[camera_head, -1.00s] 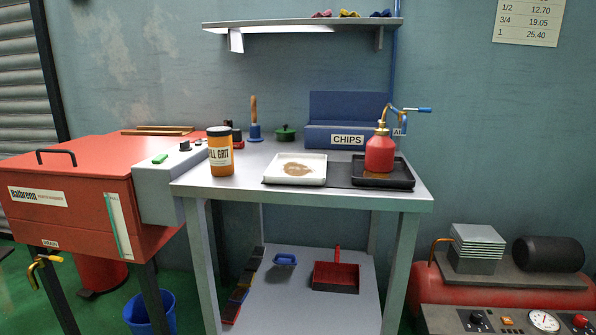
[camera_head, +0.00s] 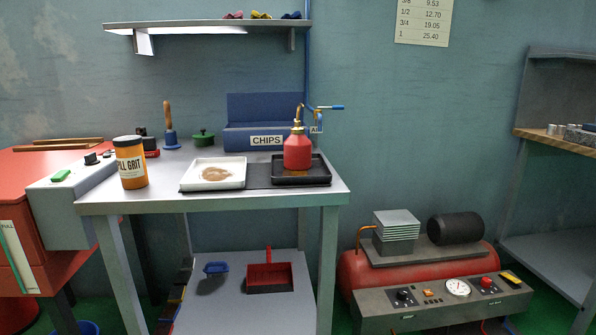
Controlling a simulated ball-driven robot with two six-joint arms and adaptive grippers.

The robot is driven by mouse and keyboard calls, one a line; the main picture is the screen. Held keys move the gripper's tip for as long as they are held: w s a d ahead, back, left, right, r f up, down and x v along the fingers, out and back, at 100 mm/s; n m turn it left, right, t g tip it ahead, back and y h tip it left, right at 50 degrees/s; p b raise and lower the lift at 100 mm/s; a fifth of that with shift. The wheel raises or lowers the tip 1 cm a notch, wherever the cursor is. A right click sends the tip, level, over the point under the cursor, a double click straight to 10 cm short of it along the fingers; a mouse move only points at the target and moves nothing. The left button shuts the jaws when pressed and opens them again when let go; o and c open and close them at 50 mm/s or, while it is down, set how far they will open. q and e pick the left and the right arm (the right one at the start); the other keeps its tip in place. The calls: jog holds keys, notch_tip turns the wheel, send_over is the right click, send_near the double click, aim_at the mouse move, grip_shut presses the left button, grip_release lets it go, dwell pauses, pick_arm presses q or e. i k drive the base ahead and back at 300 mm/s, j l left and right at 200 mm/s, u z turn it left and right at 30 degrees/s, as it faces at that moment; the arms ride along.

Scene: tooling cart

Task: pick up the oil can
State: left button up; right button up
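The oil can (camera_head: 298,152) is a red, rounded can with a brass top and a thin brass spout. It stands upright in a black tray (camera_head: 318,178) at the right end of the grey cart top (camera_head: 215,201). Neither of my grippers shows in the head view, so their state cannot be seen.
A white tray (camera_head: 232,185) with a brown stain lies left of the can. An orange grit jar (camera_head: 131,165) stands further left. The blue CHIPS bin (camera_head: 240,138) and a blue-handled tap (camera_head: 330,107) are behind. A red compressor (camera_head: 355,275) stands on the floor at right.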

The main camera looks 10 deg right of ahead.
aim_at(297, 148)
jog(key=i+j, duration=0.4)
jog(key=j, duration=0.15)
jog(key=i+j+z, duration=0.1)
jog(key=i+j, duration=0.3)
jog(key=j, duration=0.15)
